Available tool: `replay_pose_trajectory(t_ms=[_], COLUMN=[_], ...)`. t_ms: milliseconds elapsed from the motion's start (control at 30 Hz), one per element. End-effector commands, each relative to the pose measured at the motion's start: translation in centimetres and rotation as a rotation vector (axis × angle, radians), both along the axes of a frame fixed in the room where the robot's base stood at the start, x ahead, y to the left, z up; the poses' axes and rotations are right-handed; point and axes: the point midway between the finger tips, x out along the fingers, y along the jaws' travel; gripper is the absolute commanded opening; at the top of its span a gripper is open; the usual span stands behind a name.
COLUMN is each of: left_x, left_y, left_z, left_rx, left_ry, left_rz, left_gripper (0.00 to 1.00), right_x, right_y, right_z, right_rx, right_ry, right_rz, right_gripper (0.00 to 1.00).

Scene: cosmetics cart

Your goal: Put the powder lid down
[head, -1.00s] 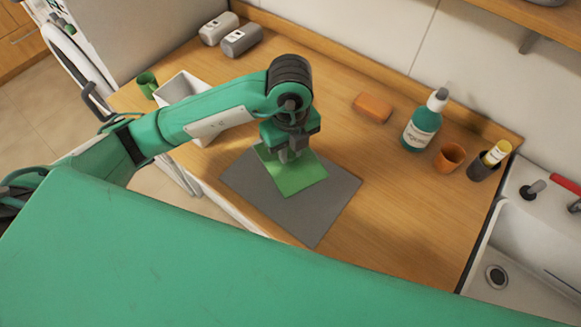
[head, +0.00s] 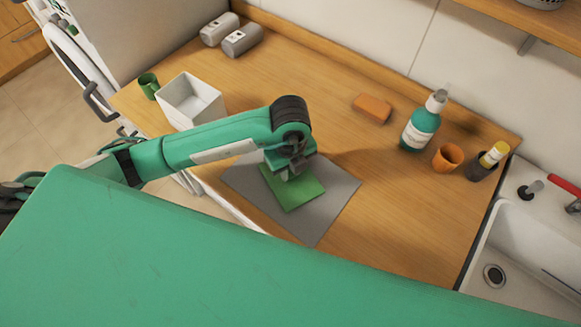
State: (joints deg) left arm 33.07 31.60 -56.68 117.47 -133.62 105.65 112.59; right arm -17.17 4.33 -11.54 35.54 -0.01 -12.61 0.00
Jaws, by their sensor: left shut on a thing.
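I see no thing that I can clearly tell as a powder lid. A flat green square (head: 298,196) is over the grey mat (head: 333,205) on the wooden counter, with part of its far edge hidden by my gripper. My left gripper (head: 287,175) points down at the far part of the green square and is shut on it. The square looks to be at or just above the mat; I cannot tell if it lies fully flat. My right gripper is not in view.
An orange block (head: 372,108), a teal pump bottle (head: 420,128), an orange cup (head: 447,157) and a dark holder (head: 480,168) stand right, before the sink (head: 525,245).

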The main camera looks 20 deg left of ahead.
Motion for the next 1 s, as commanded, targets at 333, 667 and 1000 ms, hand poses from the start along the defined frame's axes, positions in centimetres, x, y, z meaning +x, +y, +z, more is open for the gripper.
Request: replay_pose_trajectory(t_ms=[333,667,1000], left_x=[0.0,0.1,0.1], left_y=[0.0,-0.1,0.0], left_z=[-0.2,1.6,8.7], left_rx=[0.000,-0.003,0.001], left_ry=[0.000,-0.004,-0.006], left_rz=[0.000,-0.001,-0.001], left_gripper=[0.43,0.43,0.43], right_x=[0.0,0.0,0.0], right_y=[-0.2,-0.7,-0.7], right_z=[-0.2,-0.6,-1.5], right_rx=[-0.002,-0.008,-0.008], right_ry=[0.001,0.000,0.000], right_rz=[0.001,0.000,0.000], right_gripper=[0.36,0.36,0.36])
